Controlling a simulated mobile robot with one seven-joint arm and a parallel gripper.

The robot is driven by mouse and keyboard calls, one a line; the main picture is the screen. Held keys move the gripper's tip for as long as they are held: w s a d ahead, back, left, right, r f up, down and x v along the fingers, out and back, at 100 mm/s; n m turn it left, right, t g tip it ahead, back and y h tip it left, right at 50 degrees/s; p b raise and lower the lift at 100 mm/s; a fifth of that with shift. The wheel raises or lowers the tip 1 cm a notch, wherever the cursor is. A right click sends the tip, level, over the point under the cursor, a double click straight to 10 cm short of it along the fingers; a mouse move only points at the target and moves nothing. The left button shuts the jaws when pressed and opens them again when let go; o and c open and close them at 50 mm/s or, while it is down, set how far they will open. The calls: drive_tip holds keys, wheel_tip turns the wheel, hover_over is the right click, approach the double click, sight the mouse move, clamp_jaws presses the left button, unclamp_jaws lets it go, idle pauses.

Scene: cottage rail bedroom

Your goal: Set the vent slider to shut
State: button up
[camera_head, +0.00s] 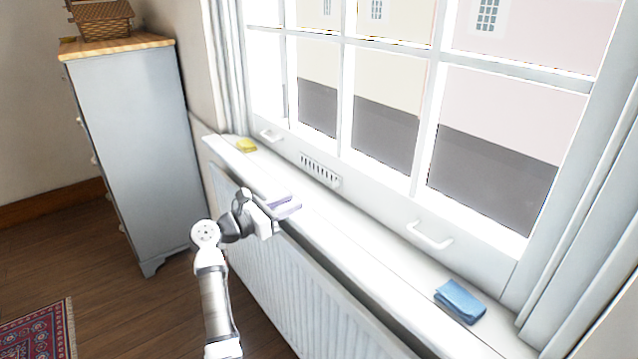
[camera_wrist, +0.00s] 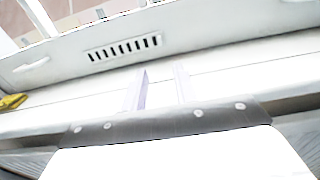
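The vent (camera_head: 320,169) is a pale slotted strip set in the lower window frame, above the sill. In the wrist view the vent (camera_wrist: 125,47) shows a row of dark slots, ahead of and slightly left of my fingers. I cannot make out a separate slider knob in either view. My gripper (camera_head: 284,206) is over the front part of the sill, apart from the vent. In the wrist view my gripper (camera_wrist: 161,70) has two pale fingers with a gap between them and nothing held.
The white sill (camera_head: 345,240) runs under the window, with a radiator (camera_head: 300,295) below. A yellow cloth (camera_head: 246,145) lies left and a blue cloth (camera_head: 460,301) right. White sash handles (camera_head: 429,237) and (camera_head: 270,135) flank the vent. A grey cabinet (camera_head: 135,140) stands left.

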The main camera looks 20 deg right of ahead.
drive_tip(key=p+x, duration=0.3)
drive_tip(key=x, duration=0.8)
drive_tip(key=shift+s+d+r, duration=0.1)
drive_tip(key=shift+d+r, duration=0.05)
drive_tip(key=shift+d, duration=0.05)
drive_tip(key=shift+w+d, duration=0.3)
drive_tip(key=shift+d, duration=0.4)
clamp_jaws()
